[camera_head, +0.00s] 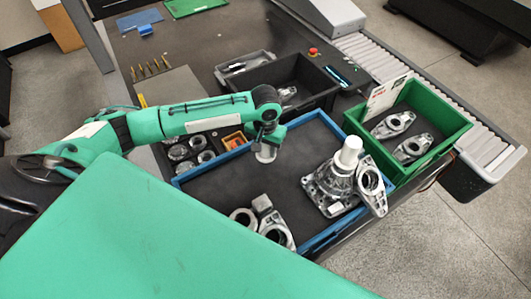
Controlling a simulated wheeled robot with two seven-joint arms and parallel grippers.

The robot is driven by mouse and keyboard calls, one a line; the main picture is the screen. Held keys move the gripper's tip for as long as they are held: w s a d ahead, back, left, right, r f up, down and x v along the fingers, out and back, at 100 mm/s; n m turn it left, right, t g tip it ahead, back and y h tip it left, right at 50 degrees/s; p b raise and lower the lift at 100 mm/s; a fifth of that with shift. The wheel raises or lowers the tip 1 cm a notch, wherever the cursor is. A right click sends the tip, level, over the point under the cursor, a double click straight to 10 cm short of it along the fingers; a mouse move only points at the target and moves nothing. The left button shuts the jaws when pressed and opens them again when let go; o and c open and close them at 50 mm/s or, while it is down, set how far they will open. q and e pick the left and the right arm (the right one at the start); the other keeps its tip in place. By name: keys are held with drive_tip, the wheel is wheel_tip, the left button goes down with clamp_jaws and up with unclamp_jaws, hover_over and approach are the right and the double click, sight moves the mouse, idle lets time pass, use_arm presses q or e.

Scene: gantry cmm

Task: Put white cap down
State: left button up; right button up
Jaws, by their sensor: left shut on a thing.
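My left gripper (267,135) comes in from the left and points down over the back left part of the blue-rimmed tray (207,166). It is shut on a small pale piece, which looks like the white cap (265,154), and mostly covers its top. I cannot tell whether the cap touches the tray's dark floor. A white cylinder (348,153) stands upright on a metal housing (328,186) in the right part of the tray. My right gripper is not in view.
Metal parts (276,228) lie at the tray's front. A green bin (437,117) with metal castings stands at right, beside a roller conveyor (383,57). A black bin (318,73) is behind. The tray's middle is clear. My green arm link covers the lower left.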

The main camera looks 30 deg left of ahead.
sight(265, 155)
use_arm(q)
wheel_tip(265, 155, down, 4)
drive_tip(key=shift+r+p, duration=0.2)
drive_tip(key=shift+p, duration=0.15)
drive_tip(key=shift+f, duration=0.35)
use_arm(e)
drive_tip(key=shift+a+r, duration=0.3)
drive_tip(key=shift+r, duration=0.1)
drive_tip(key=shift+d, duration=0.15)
use_arm(q)
drive_tip(key=o, duration=1)
drive_tip(key=shift+f, duration=0.1)
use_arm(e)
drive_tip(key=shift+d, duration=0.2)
